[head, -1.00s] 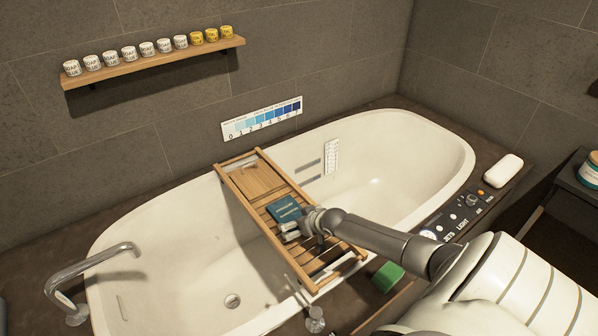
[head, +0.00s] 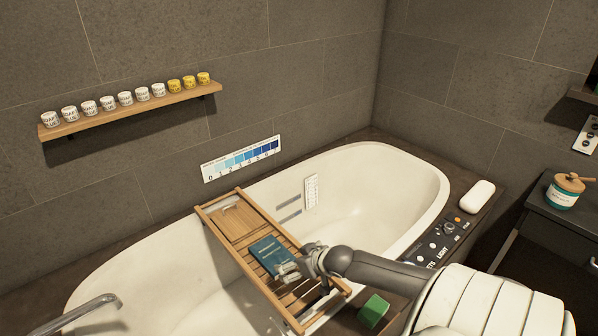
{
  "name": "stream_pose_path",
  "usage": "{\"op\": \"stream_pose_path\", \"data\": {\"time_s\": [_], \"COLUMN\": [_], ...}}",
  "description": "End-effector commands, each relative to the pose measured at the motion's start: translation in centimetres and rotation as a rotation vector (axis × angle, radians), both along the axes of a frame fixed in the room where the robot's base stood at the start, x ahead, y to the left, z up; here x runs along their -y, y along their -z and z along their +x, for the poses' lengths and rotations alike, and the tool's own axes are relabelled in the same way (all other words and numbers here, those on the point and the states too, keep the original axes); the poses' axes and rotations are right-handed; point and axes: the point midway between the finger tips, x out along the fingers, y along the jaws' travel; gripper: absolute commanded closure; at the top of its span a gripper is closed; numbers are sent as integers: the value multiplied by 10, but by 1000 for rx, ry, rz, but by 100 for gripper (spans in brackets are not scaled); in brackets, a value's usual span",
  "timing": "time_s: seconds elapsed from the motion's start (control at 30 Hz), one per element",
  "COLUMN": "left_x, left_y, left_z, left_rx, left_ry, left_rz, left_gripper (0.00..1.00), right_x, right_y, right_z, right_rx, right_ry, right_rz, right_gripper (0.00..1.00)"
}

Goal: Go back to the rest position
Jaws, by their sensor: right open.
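My right gripper (head: 288,273) is in the head view, above the wooden bath tray (head: 236,245) that spans the white bathtub (head: 391,185). Its jaws are open, with the fingertips close to the right end of a blue book (head: 267,252) on the tray. I cannot tell whether they touch the book. My right arm comes in from the lower right. My left gripper is not in view.
A green block (head: 373,310) sits on the tub's near ledge. A control panel (head: 441,239) and a white soap-like bar (head: 478,196) lie on the right ledge. A wall shelf (head: 130,112) holds several cups. A jar (head: 565,192) stands on the dark cabinet. A faucet (head: 85,311) is at lower left.

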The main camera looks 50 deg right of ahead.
Motion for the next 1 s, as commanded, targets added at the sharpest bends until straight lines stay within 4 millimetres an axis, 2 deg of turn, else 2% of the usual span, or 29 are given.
{"op": "stream_pose_path", "data": {"time_s": [0.23, 1.0], "left_x": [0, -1], "left_y": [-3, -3], "left_z": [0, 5], "left_rx": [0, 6], "left_ry": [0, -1], "left_rz": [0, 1], "left_gripper": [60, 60], "right_x": [-1, -1], "right_y": [-10, -9], "right_z": [-9, -9], "right_rx": [0, 0], "right_ry": [-1, -1], "right_rz": [-1, -1], "right_gripper": [0, 0]}}
